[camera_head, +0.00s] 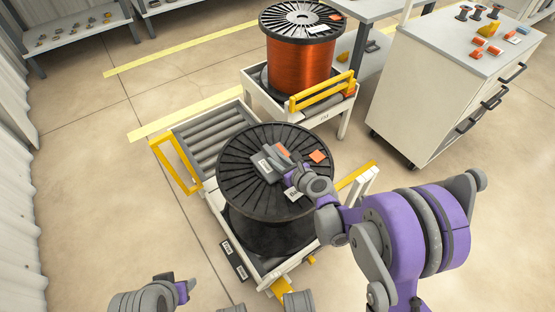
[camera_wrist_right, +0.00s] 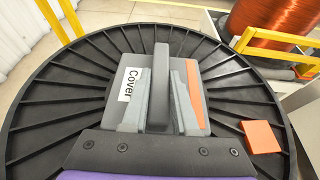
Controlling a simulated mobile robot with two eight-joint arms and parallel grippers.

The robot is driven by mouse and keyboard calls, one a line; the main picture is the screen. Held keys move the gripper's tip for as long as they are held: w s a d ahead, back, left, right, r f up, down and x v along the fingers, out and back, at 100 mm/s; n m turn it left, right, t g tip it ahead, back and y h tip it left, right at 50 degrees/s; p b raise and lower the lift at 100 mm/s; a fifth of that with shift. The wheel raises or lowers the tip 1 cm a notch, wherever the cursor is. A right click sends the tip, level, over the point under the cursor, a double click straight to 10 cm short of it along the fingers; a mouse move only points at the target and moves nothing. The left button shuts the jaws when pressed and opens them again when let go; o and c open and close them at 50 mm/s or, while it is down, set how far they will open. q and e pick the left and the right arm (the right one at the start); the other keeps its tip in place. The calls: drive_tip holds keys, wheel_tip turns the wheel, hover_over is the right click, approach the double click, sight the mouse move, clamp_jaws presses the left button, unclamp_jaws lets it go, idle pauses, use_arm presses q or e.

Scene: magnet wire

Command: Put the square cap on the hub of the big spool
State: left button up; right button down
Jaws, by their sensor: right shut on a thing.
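The big spool (camera_head: 235,185) is black with a ribbed top flange, and stands upright on a low white frame. Its flange also fills the wrist view (camera_wrist_right: 55,110). The square cap (camera_head: 262,168) is grey, with a white "Cover" label, an upright handle and an orange strip; it shows in the wrist view too (camera_wrist_right: 115,75). My right gripper (camera_head: 278,172) is shut on the cap's handle (camera_wrist_right: 161,85), over the middle of the flange. The cap hides the hub; I cannot tell whether it touches it. My left gripper (camera_head: 180,288) is low at the left, away from the spool; its jaws are unclear.
An orange square (camera_head: 318,156) lies on the flange beside the cap. A roller conveyor (camera_head: 205,138) with a yellow bar (camera_head: 175,166) adjoins the spool. A copper-wound spool (camera_head: 300,62) stands behind on a cart. A white drawer cabinet (camera_head: 425,95) is at right.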

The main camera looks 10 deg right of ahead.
drive_tip(key=c, duration=0.7)
unclamp_jaws()
drive_tip(key=shift+r, duration=0.1)
